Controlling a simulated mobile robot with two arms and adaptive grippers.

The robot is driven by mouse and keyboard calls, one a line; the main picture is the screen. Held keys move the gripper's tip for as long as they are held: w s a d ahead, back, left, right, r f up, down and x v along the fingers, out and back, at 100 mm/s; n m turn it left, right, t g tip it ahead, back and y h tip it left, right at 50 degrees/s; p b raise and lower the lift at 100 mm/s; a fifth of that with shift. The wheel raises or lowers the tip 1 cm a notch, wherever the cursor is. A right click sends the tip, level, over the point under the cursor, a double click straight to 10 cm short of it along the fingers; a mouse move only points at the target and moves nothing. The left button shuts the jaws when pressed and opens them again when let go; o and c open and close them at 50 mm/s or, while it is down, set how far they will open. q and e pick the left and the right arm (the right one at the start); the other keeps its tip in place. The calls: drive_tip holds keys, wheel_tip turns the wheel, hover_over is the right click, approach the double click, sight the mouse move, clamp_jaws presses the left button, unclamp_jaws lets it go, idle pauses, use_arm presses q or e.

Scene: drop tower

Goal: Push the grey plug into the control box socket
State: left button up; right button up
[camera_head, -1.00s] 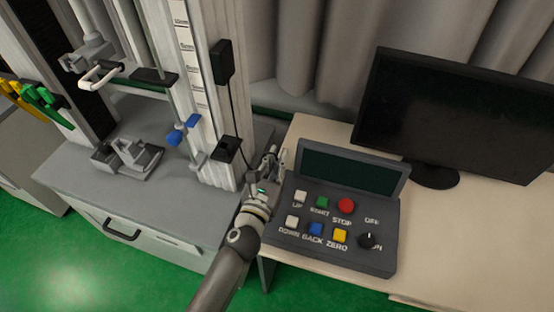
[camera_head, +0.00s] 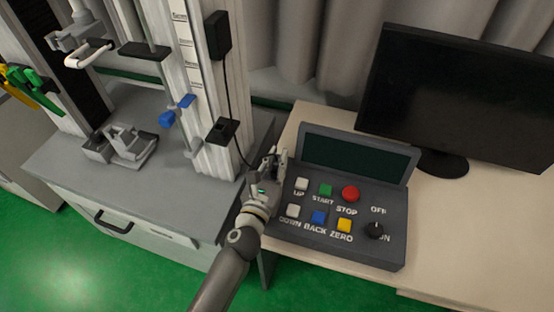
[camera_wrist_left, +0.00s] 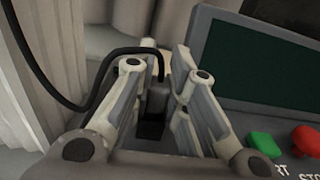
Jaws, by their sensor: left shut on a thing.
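The grey plug (camera_wrist_left: 157,97) shows between the fingers of my left gripper (camera_wrist_left: 165,75) in the left wrist view, with a black cable running from its top to the left. My left gripper (camera_head: 273,158) is shut on the plug at the left side of the control box (camera_head: 398,222) in the head view. The fingers hide most of the plug there. The control box has a dark screen, coloured buttons and a knob. I cannot see the socket or tell whether the plug touches it. My right gripper is not in view.
The white drop tower (camera_head: 211,150) stands close to the left of my gripper, with a black box (camera_head: 222,131) on it. A monitor (camera_head: 455,95) stands on the table (camera_head: 470,235) behind the control box. The cable hangs between tower and gripper.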

use_arm(q)
drive_tip(key=shift+f, duration=0.3)
idle(0.5)
drive_tip(key=o, duration=0.9)
drive_tip(key=shift+c, duration=0.2)
drive_tip(key=shift+s, duration=0.1)
drive_tip(key=shift+v, duration=3.7)
